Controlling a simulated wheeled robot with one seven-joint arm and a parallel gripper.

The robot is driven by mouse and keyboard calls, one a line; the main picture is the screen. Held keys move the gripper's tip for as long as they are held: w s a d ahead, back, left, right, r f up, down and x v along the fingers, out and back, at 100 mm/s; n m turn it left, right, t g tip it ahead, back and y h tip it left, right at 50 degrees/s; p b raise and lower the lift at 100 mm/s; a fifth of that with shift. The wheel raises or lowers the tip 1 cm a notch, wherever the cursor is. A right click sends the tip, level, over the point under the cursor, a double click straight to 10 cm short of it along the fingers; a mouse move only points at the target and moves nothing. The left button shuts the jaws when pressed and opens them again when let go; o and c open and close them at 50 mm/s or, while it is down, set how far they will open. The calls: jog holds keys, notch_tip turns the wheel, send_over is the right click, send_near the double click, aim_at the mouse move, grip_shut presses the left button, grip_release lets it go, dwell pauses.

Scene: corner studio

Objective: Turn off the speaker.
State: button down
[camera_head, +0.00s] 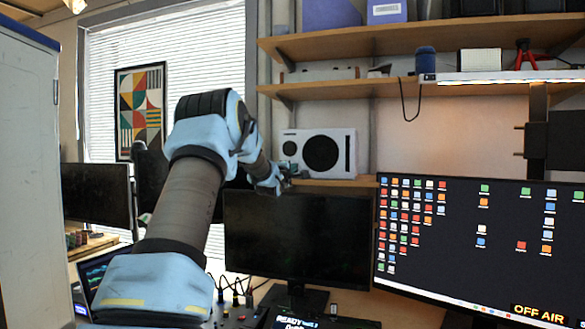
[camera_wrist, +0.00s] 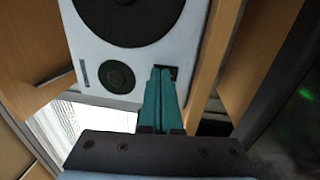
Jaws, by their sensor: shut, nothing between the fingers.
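The speaker (camera_head: 342,143) is a white box on a small wooden shelf in the head view, with a large black cone and a smaller round one at its left. In the wrist view the speaker (camera_wrist: 185,48) shows close up, tilted, with a small round driver, a slot and a small dark square at its edge. My gripper (camera_head: 291,171) is at the speaker's lower left corner in the head view. In the wrist view my gripper (camera_wrist: 160,72) is shut, its two teal fingers together and empty. The tips overlap the dark square; I cannot tell whether they touch it.
A dark monitor (camera_head: 300,235) stands below the speaker shelf (camera_head: 340,182). A lit monitor (camera_head: 475,250) with "OFF AIR" on it is at the right. Two loaded wooden shelves (camera_head: 420,87) hang above. A cable hangs from the lower one. Small gear lies on the desk (camera_head: 410,312).

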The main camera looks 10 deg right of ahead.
jog(key=shift+w+d+r+g+p, duration=0.2)
jog(key=shift+w+r+g+p, duration=0.3)
jog(key=shift+p, duration=0.2)
jog(key=shift+r, duration=0.1)
jog(key=shift+s, duration=0.1)
jog(key=b+v, duration=0.4)
jog(key=v, duration=0.6)
jog(key=shift+s+y, duration=0.4)
jog(key=shift+a, duration=0.1)
